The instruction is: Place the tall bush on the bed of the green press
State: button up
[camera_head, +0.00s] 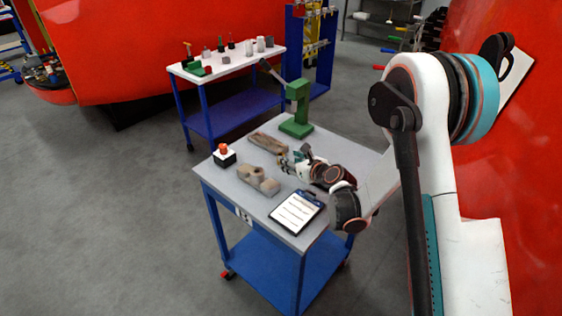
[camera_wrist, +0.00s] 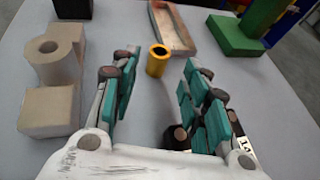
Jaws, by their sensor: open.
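A yellow hollow bush (camera_wrist: 157,62) stands upright on the grey table top in the wrist view, its open bore facing up. It appears to be the tall bush. My gripper (camera_wrist: 158,80) is open, with teal-padded fingers on either side of the view and the bush between and just beyond their tips. No contact shows. In the head view my gripper (camera_head: 290,160) is low over the table and mostly hides the bush. The green press (camera_head: 298,108) stands at the table's far corner, its lever raised to the left. Its green base also shows in the wrist view (camera_wrist: 236,38).
A grey-beige block with a bored boss (camera_wrist: 55,60) lies left of my gripper. A long brown tray-like part (camera_head: 268,142) lies beyond it. A black-and-white box with a red button (camera_head: 224,155) and a clipboard (camera_head: 297,211) are on the table. A second bench (camera_head: 235,60) stands behind.

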aim_at(283, 155)
jog(key=shift+b+x, duration=0.9)
jog(key=shift+x, duration=1.9)
jog(key=shift+r, duration=0.15)
jog(key=shift+d, duration=0.1)
grip_shut()
jog(key=shift+r, duration=0.1)
